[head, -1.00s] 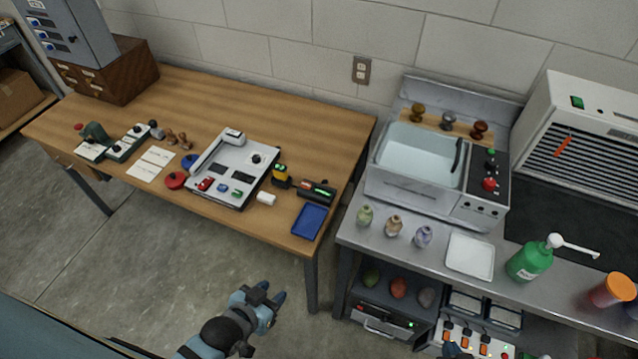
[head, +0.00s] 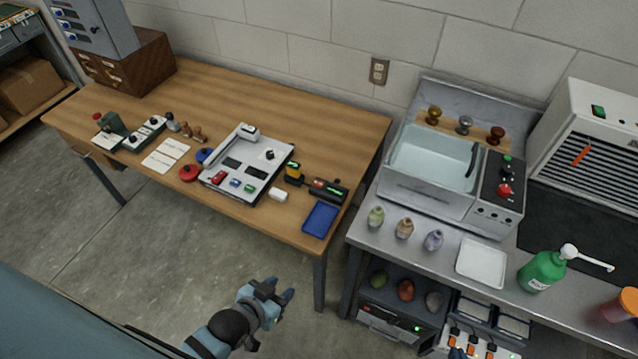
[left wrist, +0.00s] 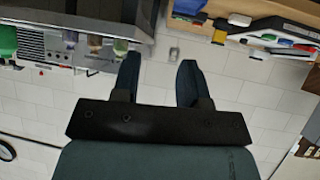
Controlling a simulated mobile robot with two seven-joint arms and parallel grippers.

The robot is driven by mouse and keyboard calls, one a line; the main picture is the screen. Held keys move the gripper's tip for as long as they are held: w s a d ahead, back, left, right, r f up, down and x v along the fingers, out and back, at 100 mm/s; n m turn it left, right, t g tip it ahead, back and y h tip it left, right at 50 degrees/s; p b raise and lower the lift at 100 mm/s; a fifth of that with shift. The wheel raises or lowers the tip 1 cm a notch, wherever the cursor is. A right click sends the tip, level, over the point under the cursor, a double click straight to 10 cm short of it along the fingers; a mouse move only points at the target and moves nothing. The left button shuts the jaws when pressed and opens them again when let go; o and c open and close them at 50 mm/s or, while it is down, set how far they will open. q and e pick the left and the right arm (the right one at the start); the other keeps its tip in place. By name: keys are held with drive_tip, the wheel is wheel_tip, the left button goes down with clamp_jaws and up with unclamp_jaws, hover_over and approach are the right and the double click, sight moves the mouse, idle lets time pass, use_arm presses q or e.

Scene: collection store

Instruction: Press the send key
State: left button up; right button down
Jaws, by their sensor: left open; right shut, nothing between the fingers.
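A grey-white panel device (head: 268,152) lies on the wooden desk, with dark windows, a black knob and a raised arm along its left side. Its front edge has a red key (head: 219,177), a blue key (head: 235,183) and a green key (head: 250,188). No lettering is readable, so I cannot tell which is the send key. My left gripper (head: 279,291) is open and empty, over the floor in front of the desk, apart from the device. Its fingers (left wrist: 160,65) also show in the left wrist view.
A blue tray (head: 320,220), a white block (head: 278,195) and a yellow-black item (head: 294,173) sit right of the device. Red and blue discs lie left of it. The metal bench (head: 375,243) with sink stands right. Floor before the desk is clear.

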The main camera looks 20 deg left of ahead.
idle(0.3)
use_arm(q)
clamp_jaws()
idle(1.6)
